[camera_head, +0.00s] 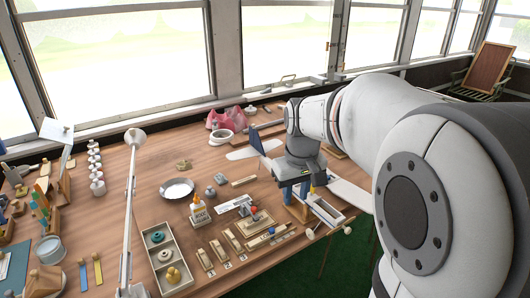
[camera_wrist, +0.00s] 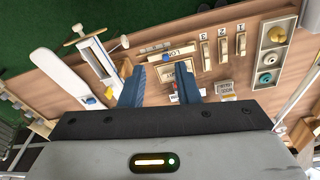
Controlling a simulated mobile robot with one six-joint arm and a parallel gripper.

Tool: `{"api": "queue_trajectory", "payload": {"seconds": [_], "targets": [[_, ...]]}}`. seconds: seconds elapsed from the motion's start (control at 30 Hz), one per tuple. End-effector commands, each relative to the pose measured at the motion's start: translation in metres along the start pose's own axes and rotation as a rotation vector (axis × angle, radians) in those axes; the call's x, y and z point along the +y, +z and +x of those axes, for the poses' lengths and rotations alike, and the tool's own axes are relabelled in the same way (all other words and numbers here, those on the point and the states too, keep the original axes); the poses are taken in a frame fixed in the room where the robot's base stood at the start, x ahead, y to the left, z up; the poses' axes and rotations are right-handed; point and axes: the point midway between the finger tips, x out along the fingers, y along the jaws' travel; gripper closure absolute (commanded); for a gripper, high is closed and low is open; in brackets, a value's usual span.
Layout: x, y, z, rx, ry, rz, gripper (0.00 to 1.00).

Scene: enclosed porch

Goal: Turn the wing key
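My gripper (camera_head: 296,208) is held above the front right part of the wooden workbench. In the wrist view its two blue fingers (camera_wrist: 161,76) are apart with nothing between the tips. In the head view a wooden block with a red knob (camera_head: 254,211) stands left of my gripper. I cannot tell for certain which part is the wing key; the fingers hide some of this area.
A slide strip with a blue piece (camera_head: 271,231), several numbered wooden blocks (camera_head: 220,250) and a glue bottle (camera_head: 199,211) lie nearby. A divided tray (camera_head: 151,262) with rings and a brass-coloured piece stands at the front.

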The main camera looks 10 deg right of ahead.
Motion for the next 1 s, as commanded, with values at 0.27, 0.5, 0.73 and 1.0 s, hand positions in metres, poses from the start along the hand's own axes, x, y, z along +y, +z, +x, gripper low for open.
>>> {"api": "queue_trajectory", "payload": {"seconds": [0.27, 0.5, 0.73, 1.0], "targets": [[0.08, -0.105, 0.036, -0.076, -0.018, -0.106, 0.71], [0.139, -0.156, 0.081, -0.12, -0.041, -0.182, 0.71], [0.161, -0.17, 0.102, -0.134, -0.052, -0.214, 0.71], [0.16, -0.165, 0.138, -0.137, -0.054, -0.217, 0.71]]}}
